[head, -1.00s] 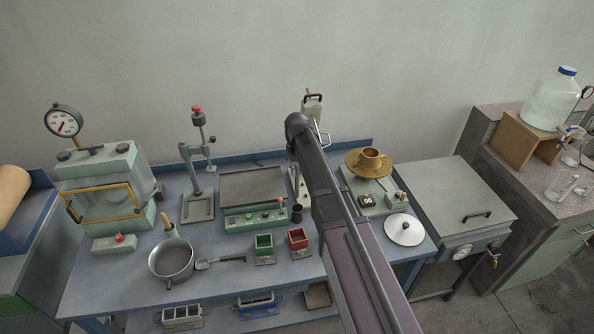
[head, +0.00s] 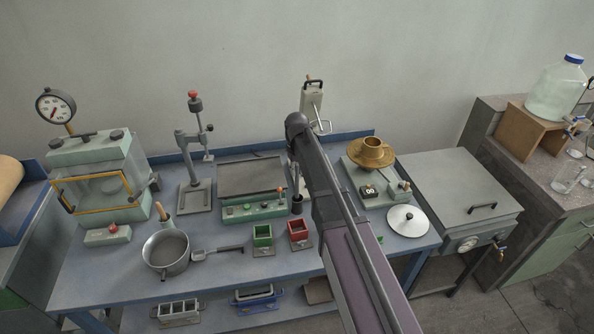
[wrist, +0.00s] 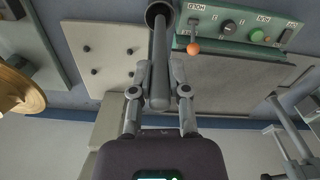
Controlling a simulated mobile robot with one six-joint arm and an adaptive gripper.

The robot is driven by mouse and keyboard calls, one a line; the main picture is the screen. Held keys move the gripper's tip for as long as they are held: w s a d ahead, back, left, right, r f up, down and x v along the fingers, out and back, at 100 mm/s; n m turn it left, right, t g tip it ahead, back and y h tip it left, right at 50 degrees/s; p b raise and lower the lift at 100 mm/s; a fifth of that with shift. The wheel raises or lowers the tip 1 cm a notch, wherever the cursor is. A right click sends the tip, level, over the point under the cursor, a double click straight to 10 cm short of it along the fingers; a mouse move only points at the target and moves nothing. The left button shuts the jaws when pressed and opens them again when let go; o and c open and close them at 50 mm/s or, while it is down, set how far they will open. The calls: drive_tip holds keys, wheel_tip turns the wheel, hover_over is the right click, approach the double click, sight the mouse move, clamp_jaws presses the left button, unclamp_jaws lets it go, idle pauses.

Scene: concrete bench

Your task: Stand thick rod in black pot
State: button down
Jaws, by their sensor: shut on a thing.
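The thick rod (wrist: 159,62) is a grey metal cylinder. My gripper (wrist: 159,92) is shut on it near its closer end, with one finger on each side. The rod's far end reaches the mouth of the black pot (wrist: 161,13), a round dark cup at the top of the wrist view. I cannot tell how deep the end sits inside. In the head view the black pot (head: 296,208) stands on the bench just left of my arm. My arm hides most of the gripper there.
A green control box (head: 254,206) with an orange-tipped lever stands beside the pot. Green (head: 262,236) and red (head: 299,232) bins are in front. A brass cup and dish (head: 371,153) stand right of my arm. A saucepan (head: 166,252) is at left.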

sight(297, 179)
drive_tip(key=shift+f+b, duration=1.85)
drive_tip(key=shift+f, duration=0.2)
drive_tip(key=c, duration=0.5)
unclamp_jaws()
drive_tip(key=shift+c, duration=0.2)
drive_tip(key=shift+r, duration=0.1)
wheel_tip(297, 179, up, 12)
drive_tip(key=p, duration=1.2)
drive_tip(key=shift+r, duration=0.15)
drive_tip(key=s+d+f+m+b, duration=0.1)
drive_tip(key=s+d, duration=0.9)
drive_tip(key=d, duration=0.2)
drive_tip(key=shift+s+d+f+m, duration=0.2)
drive_tip(key=shift+d+f+m, duration=0.1)
drive_tip(key=shift+f+m, duration=0.1)
